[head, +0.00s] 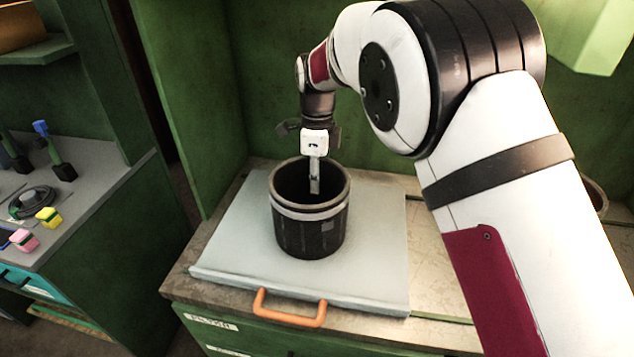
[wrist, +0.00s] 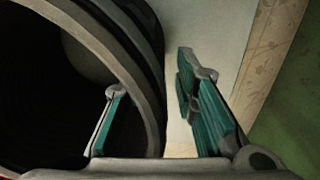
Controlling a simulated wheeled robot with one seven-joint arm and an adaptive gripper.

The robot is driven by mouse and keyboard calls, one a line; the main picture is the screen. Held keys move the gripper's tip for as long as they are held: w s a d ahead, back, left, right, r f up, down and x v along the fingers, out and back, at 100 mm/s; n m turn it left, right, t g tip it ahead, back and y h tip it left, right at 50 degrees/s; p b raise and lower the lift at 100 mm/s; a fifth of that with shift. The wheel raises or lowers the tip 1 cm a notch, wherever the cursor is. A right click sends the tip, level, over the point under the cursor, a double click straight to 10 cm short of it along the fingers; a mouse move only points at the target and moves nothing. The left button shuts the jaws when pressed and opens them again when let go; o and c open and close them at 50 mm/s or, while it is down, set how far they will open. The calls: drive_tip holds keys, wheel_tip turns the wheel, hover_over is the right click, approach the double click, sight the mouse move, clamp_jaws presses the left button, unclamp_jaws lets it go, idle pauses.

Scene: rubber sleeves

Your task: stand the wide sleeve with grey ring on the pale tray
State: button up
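The wide dark sleeve with a grey ring (head: 310,236) stands upright on the pale tray (head: 376,265), around its middle. The grey ring runs around it below the rim. My gripper (head: 315,172) is at the sleeve's far rim, pointing down. In the wrist view my gripper (wrist: 150,84) straddles the sleeve's wall (wrist: 148,60). One teal-padded finger is inside the sleeve and the other is outside, with gaps to the wall showing on both sides. The sleeve's base is hidden in the wrist view.
The tray has an orange handle (head: 290,308) at its front. My arm covers the right side of the worktop, where a round rim (head: 596,198) partly shows. Green walls close in the back. A separate bench on the left holds pink (head: 24,240) and yellow (head: 48,217) blocks.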

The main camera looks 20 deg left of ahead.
wheel_tip(320, 180, up, 6)
drive_tip(key=shift+r, duration=0.1)
drive_tip(key=shift+w+a+b, duration=0.1)
drive_tip(key=shift+b, duration=0.3)
